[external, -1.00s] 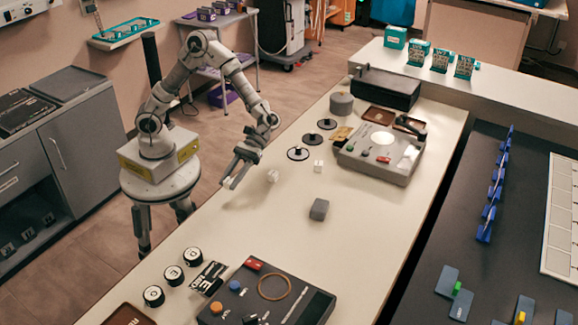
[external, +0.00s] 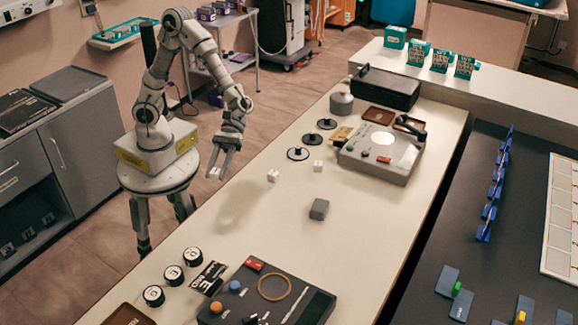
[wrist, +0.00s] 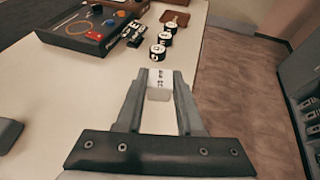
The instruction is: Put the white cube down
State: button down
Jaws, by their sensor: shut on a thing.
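My gripper (external: 217,172) is shut on a small white cube (external: 212,173), held at the fingertips. In the wrist view the cube (wrist: 159,83) sits between the two fingers, with dark printing on its upper face and a greyish face below. The gripper hangs above the near-left edge of the long cream table (external: 270,230); its shadow falls on the table below. Two other small white cubes stand on the table, one (external: 273,176) closer to my gripper and one (external: 318,166) farther right.
A grey block (external: 319,209) lies mid-table. Black discs with knobs (external: 298,153) and a grey console (external: 382,152) stand toward the back. Black-and-white round pieces (external: 173,275) and a dark control box (external: 265,295) stand at the front. The table between is largely clear.

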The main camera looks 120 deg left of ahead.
jog(key=w+a+n+t+y, duration=0.3)
jog(key=w+a+n+t, duration=0.3)
jog(key=w+a, duration=0.45)
send_over(303, 185)
jog(key=f, duration=0.4)
jog(key=f+b, duration=0.1)
jog(key=f, duration=0.2)
jog(key=shift+s+d, duration=0.1)
jog(key=shift+d, duration=0.15)
jog(key=shift+a+f, duration=0.15)
jog(key=shift+f+b, duration=0.7)
jog(key=shift+f, duration=1.2)
jog(key=shift+f, duration=0.2)
jog(key=c, duration=0.5)
grip_release()
jog(key=shift+c, duration=0.2)
